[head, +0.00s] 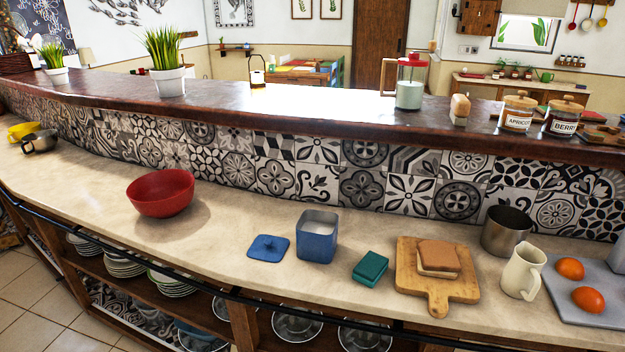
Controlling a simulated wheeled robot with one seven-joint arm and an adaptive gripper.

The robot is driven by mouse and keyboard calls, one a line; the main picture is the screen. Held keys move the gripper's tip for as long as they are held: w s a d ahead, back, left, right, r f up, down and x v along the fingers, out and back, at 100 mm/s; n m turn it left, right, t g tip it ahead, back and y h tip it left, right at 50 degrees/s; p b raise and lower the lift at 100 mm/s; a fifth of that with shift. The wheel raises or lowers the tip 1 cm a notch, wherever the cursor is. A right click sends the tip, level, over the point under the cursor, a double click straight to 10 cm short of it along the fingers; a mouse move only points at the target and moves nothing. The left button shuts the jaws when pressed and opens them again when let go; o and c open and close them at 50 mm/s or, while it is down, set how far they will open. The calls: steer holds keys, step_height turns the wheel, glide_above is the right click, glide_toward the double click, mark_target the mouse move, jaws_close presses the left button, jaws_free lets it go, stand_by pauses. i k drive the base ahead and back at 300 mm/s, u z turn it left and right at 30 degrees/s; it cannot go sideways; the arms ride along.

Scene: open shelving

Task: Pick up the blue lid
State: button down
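The blue lid (268,247) lies flat on the pale stone counter, with a small knob on its top. It is just left of an open square blue canister (317,237) with white contents, and a small gap shows between them. My gripper is not in view.
A red bowl (161,193) stands to the left, with clear counter (222,215) between it and the lid. To the right are a teal sponge (370,267), a cutting board (441,297) with bread, a metal pot (506,231) and a cream pitcher (523,272). A dark rail runs along the counter's front edge.

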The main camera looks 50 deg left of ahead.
mark_target(264, 247)
steer(key=u, duration=1.6)
